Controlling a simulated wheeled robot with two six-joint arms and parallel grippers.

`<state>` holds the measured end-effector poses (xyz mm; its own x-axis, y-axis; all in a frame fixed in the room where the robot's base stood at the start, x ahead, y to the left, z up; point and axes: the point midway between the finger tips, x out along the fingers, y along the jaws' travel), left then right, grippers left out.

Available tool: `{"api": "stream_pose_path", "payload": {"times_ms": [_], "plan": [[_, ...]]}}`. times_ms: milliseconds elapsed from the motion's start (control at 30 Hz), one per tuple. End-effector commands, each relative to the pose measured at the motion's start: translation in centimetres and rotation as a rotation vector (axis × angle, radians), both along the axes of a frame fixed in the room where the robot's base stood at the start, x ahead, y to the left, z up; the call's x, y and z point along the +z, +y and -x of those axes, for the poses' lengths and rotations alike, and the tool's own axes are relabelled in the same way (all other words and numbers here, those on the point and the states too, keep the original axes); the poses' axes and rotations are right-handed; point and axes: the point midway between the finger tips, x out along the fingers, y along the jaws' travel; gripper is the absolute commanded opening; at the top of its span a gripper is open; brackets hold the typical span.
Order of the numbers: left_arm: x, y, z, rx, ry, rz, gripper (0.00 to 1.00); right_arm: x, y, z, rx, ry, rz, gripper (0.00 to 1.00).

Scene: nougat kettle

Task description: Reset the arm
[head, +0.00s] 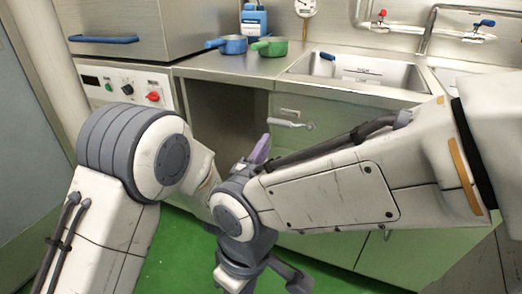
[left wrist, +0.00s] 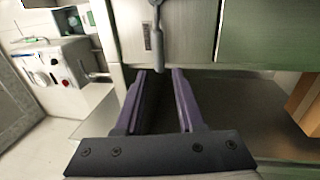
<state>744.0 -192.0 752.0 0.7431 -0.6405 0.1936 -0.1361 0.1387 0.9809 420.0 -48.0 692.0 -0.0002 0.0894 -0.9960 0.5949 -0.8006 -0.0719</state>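My left gripper (left wrist: 158,74) is open in the left wrist view, with two purple fingers apart and nothing between them. It points at the cabinet front near a drawer with a metal handle (left wrist: 156,20). In the head view only one purple finger (head: 261,149) of it shows, behind my right arm, which hides the rest. My right arm reaches in from the right and bends down at a grey wrist joint. Dark parts of my right gripper (head: 290,273) show low in the picture, but its fingers cannot be made out.
A steel counter (head: 225,68) holds a blue pan (head: 230,45), a green pan (head: 272,48) and a blue-and-white container (head: 254,21). A sink (head: 357,72) with taps is on the right. An open bay (head: 225,110) lies under the counter. The green floor (head: 180,262) is clear.

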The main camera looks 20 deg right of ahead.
Motion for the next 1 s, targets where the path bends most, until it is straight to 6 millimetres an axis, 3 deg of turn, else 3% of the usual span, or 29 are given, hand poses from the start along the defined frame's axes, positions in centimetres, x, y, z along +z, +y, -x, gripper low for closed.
{"api": "stream_pose_path", "payload": {"times_ms": [233,733,867,1000], "plan": [[-0.3,1.2,1.4,0.0,-0.001,0.001,0.38,0.2,0.0,0.0,0.0,0.0,0.0,0.35],[-0.5,2.0,0.9,0.023,0.003,-0.041,0.38,0.2,0.0,0.0,0.0,0.0,0.0,0.35],[-1.6,5.6,-1.0,0.111,0.024,-0.246,0.38,0.2,0.0,0.0,0.0,0.0,0.0,0.35],[-4.2,13.0,-2.3,0.206,0.096,-0.63,0.38,0.2,0.0,0.0,0.0,0.0,0.0,0.35]]}}
